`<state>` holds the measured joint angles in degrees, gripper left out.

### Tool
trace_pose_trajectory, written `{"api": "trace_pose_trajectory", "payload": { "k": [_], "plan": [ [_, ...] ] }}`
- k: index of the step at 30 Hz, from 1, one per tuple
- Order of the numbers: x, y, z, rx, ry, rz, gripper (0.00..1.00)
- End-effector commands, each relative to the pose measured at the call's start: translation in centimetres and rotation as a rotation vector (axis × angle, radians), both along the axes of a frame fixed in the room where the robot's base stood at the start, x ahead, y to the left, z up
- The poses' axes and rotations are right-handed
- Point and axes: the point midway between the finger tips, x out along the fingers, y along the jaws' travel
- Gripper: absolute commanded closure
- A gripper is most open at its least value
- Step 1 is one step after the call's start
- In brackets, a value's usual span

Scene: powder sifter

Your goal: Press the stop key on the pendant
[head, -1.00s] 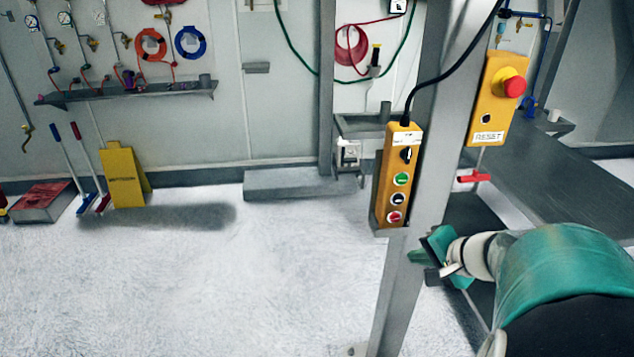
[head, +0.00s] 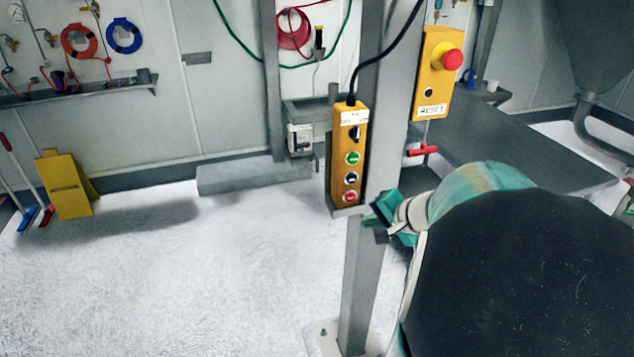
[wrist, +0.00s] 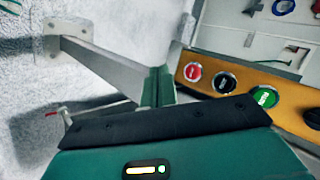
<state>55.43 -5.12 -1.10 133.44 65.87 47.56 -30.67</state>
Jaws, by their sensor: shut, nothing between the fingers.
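The pendant (head: 341,130) is a tall yellow-orange box hanging upright on the grey post, with a black cable at its top. It has a black rotary switch, a green button, a dark button and, lowest, a red button (head: 349,196), which appears to be the stop key. The red button also shows in the wrist view (wrist: 193,72), uncovered. My gripper (head: 373,214) is shut and empty, just right of and below the red button in the head view. In the wrist view the fingertips (wrist: 158,86) appear left of the red button; I cannot tell the depth gap.
A yellow box with a red mushroom button (head: 452,59) and a RESET label is mounted to the right of the post (head: 364,270). A red-handled valve (head: 422,150) lies below it. A grey bench (head: 520,150) is at right.

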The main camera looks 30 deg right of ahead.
Motion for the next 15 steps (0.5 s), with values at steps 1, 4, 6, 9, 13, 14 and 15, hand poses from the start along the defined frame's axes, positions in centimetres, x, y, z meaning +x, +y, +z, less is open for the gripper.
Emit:
{"api": "trace_pose_trajectory", "payload": {
  "k": [1,4,6,9,13,14,15],
  "plan": [
    [0.7,-0.1,0.0,0.0,0.0,0.002,1.0],
    [2.1,-0.5,0.0,-0.001,0.001,0.002,1.0],
    [3.0,-0.7,0.0,0.0,0.0,0.002,1.0],
    [4.2,-1.0,0.0,0.0,0.0,0.002,1.0],
    [5.2,-1.3,0.0,0.001,0.0,0.002,1.0],
    [5.4,-1.3,0.0,0.0,-0.001,0.003,1.0],
    [5.5,-1.3,0.0,-0.001,-0.001,0.002,1.0]
  ]
}}
